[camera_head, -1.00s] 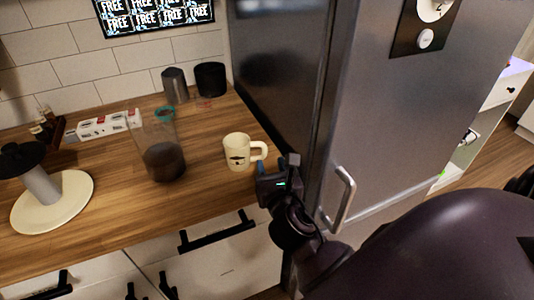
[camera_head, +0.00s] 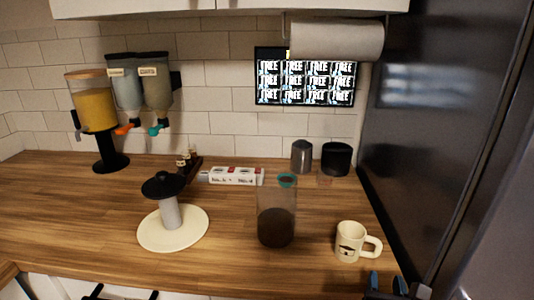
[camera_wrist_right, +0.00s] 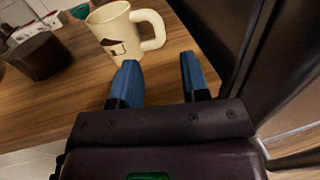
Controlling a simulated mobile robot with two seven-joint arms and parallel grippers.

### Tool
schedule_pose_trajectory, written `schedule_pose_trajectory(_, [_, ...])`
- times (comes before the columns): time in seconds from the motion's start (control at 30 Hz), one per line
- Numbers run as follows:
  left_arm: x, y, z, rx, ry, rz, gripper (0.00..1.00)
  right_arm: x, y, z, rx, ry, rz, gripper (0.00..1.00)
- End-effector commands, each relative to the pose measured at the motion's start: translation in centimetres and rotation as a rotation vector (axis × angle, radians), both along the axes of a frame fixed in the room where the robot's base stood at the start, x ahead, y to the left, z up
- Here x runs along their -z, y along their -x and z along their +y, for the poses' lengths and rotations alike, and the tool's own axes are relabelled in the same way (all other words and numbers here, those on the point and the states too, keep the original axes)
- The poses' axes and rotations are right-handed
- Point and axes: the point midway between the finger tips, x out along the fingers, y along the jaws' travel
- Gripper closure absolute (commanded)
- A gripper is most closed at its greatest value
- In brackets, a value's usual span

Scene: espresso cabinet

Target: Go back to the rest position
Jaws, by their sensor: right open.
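My right gripper (camera_head: 387,284) is at the bottom edge of the head view, by the counter's front right end, with only its blue fingertips and a dark part showing. In the right wrist view the gripper (camera_wrist_right: 158,80) has its two blue fingers spread apart with nothing between them. A cream mug (camera_head: 350,242) stands upright on the wooden counter (camera_head: 60,220), just beyond the fingers. The mug also shows in the right wrist view (camera_wrist_right: 115,32), its handle to the right, apart from the fingers. My left gripper is not in view.
A dark steel fridge (camera_head: 425,130) walls off the right side. A clear container with dark contents (camera_head: 276,225) stands left of the mug.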

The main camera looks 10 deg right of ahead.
Motion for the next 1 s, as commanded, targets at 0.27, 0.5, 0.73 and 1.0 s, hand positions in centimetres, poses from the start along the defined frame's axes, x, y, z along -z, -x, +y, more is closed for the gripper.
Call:
schedule_pose_trajectory(0.27, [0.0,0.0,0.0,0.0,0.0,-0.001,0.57,2.6,2.6,-1.8,0.126,-0.491,-0.052,0.58])
schedule_pose_trajectory(0.5, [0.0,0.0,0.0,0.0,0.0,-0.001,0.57,6.1,6.2,-2.6,0.365,-1.084,-0.133,0.58])
schedule_pose_trajectory(0.73, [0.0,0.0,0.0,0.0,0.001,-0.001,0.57,9.0,10.2,-2.1,0.686,-1.577,-0.228,0.58])
schedule_pose_trajectory(1.0, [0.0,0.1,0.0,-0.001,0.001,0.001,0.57,11.3,15.0,-0.2,1.139,-1.973,-0.356,0.58])
